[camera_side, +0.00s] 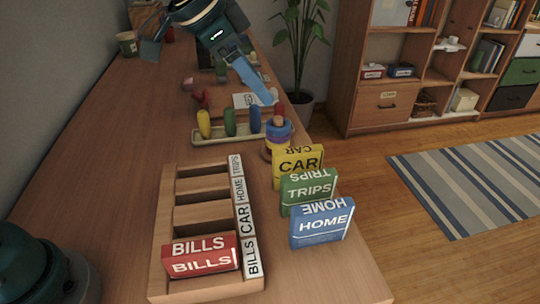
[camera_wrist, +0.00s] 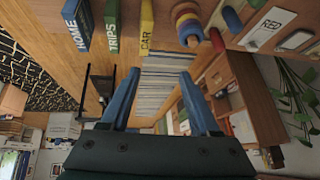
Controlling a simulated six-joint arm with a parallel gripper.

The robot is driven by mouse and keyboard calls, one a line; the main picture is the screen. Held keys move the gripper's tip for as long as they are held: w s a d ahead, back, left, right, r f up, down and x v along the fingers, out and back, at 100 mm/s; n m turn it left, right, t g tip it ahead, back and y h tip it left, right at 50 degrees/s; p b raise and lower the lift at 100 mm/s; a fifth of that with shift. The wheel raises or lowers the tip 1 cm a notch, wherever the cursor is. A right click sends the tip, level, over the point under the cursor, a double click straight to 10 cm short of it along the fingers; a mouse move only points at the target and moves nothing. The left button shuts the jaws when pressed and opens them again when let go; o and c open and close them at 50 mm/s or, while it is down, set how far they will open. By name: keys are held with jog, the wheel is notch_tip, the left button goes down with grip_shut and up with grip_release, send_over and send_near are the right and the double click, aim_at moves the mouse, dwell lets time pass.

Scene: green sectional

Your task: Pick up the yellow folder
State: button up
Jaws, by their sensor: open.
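The yellow folder (camera_side: 297,167), labelled CAR, stands upright at the back of a row of three folders, right of the wooden sorter. It also shows at the top of the wrist view (camera_wrist: 146,25). The green TRIPS folder (camera_side: 308,190) and blue HOME folder (camera_side: 322,224) stand in front of it. My gripper (camera_side: 265,95) is above the table, behind and higher than the yellow folder. In the wrist view its blue fingers (camera_wrist: 158,74) are apart, with nothing between them.
The wooden sorter (camera_side: 202,194) has labelled slots; a red BILLS folder (camera_side: 201,257) is in the front one. A ring stacker (camera_side: 278,135) stands close behind the yellow folder. A tray (camera_side: 214,138) of coloured pegs is left of it. The table's right edge is near the folders.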

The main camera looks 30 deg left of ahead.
jog(key=m+g, duration=0.1)
send_over(297, 161)
jog(key=a, duration=0.3)
notch_tip(297, 161, down, 8)
jog(key=shift+r, duration=0.15)
jog(key=shift+g, duration=0.7)
jog(key=f, duration=0.2)
jog(key=d+f, duration=0.1)
jog(key=f, duration=0.2)
jog(key=shift+s, duration=0.1)
jog(key=shift+d+f, duration=0.1)
jog(key=shift+f, duration=0.35)
jog(key=shift+x, duration=2.3)
jog(key=shift+d, duration=0.1)
jog(key=shift+c, duration=0.3)
grip_shut()
